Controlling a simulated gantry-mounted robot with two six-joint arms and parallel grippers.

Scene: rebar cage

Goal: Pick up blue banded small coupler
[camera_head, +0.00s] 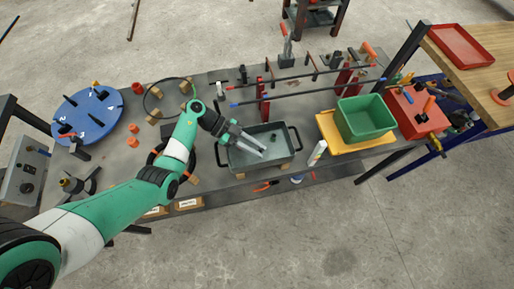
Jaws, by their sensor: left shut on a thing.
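My left gripper (264,151) reaches in from the left, its two pale fingers pointing down and right over the inside of a dark grey tray (240,166) with handles. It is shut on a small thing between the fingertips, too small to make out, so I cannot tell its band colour. A small dark piece (274,139) lies in the tray just beyond the fingertips. I cannot clearly pick out a blue band on any coupler. My right gripper is not in view.
A green bin (366,117) on a yellow tray (331,137) stands right of the grey tray, with a white bottle (317,153) between. Long bars (300,94) on red stands (263,98) run behind. A blue round board (88,116) is at left.

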